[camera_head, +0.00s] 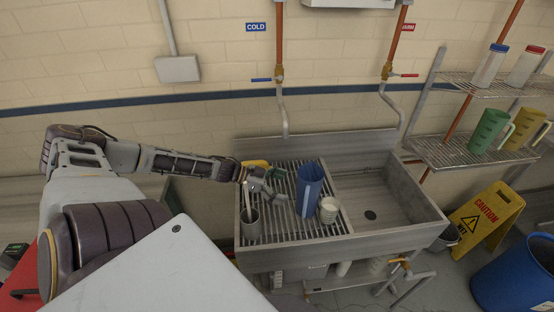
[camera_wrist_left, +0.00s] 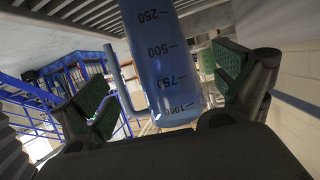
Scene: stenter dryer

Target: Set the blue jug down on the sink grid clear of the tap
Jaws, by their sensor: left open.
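The blue jug (camera_head: 309,187) stands upright on the sink grid (camera_head: 285,226), near the grid's right edge. It is forward and to the right of the cold tap's spout (camera_head: 285,128), apart from it. My left gripper (camera_head: 276,187) is just left of the jug, with its jaws open. In the left wrist view the jug (camera_wrist_left: 163,65), with its printed scale, shows upside down between the two green finger pads, with gaps at both sides. My right gripper is not in view.
A stack of white cups (camera_head: 329,209) stands close beside the jug. A grey beaker (camera_head: 251,224) and a yellow item (camera_head: 256,163) are on the grid's left part. The right basin (camera_head: 385,205) is empty. Wall shelves with jugs and a caution sign (camera_head: 484,219) stand at right.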

